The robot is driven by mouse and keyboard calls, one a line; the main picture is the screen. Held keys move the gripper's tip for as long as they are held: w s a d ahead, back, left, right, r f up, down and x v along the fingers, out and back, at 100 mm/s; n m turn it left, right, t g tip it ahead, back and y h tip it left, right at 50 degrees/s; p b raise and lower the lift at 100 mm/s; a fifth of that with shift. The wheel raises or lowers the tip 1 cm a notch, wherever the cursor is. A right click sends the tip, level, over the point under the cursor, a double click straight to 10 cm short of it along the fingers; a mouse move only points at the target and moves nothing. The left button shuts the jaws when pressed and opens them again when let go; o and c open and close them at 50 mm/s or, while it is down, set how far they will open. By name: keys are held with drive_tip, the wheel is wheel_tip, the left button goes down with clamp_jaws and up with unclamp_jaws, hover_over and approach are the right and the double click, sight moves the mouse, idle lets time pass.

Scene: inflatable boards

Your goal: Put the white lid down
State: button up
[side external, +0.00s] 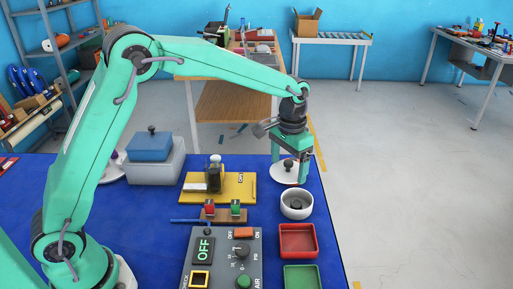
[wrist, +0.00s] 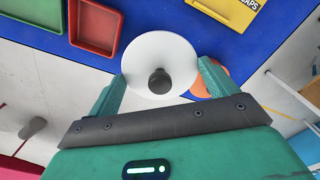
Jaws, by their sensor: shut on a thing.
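The white lid is a round disc with a dark knob on top. In the side view the lid (side external: 284,179) is at my gripper (side external: 290,166), near the right edge of the blue table. In the wrist view the lid (wrist: 150,48) lies between the fingers of my gripper (wrist: 160,75), its knob facing the camera. My gripper is shut on the lid. A white round bowl (side external: 296,212) with a dark inside stands just in front of the lid in the side view. I cannot make out the bowl in the wrist view. The lid's exact height is unclear.
A red tray (side external: 297,241) and a green tray (side external: 302,278) line the right edge. A yellow board (side external: 230,181), a grey control panel (side external: 221,270) and a grey box with a blue top (side external: 152,147) stand leftward. An orange disc (wrist: 212,82) is partly hidden by a finger.

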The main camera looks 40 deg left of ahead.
drive_tip(key=w+a+f+n, duration=0.1)
drive_tip(key=w+a+n, duration=0.2)
drive_tip(key=a+n, duration=0.5)
drive_tip(key=a, duration=0.3)
drive_tip(key=shift+a+f+n, duration=0.2)
drive_tip(key=shift+f+n, duration=0.1)
drive_tip(key=shift+w, duration=0.1)
hover_over(249, 164)
wheel_tip(249, 164, down, 7)
drive_tip(key=shift+f, duration=0.1)
drive_tip(key=shift+f, duration=1.9)
drive_tip(key=shift+f, duration=0.1)
drive_tip(key=o, duration=0.8)
